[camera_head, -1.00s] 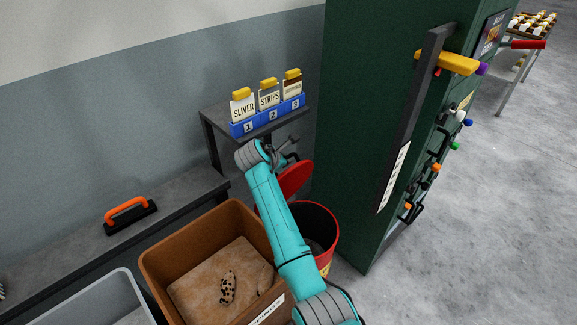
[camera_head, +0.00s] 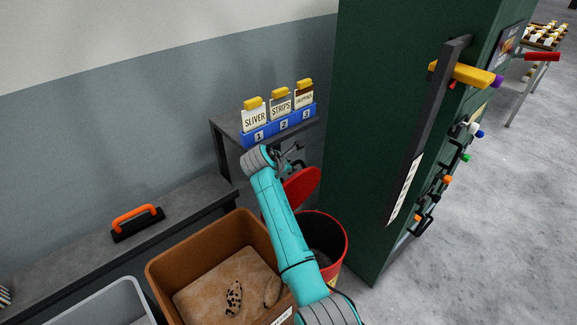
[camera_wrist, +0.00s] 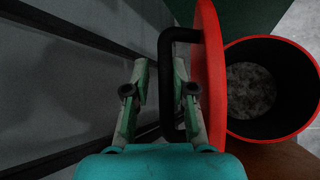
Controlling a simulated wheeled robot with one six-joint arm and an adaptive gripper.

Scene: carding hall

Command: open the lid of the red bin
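The red bin (camera_head: 342,252) stands on the floor beside the green cabinet. Its red lid (camera_head: 303,184) is raised and stands on edge at the bin's far-left rim, so the mouth is uncovered. In the wrist view the lid (camera_wrist: 211,75) shows edge-on, with the open bin (camera_wrist: 300,128) to its right. The lid's black loop handle (camera_wrist: 166,80) sticks out to the left. My gripper (camera_wrist: 160,75) has a finger on each side of the handle bar, with a gap at the left finger. In the head view my gripper (camera_head: 288,157) is small and dark.
A brown bin (camera_head: 160,275) stands left of the red bin, with a grey bin (camera_head: 75,305) further left. A small table behind carries a blue card rack (camera_head: 283,124). The green cabinet (camera_head: 370,130) stands close on the right. Open floor (camera_head: 500,230) lies beyond it.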

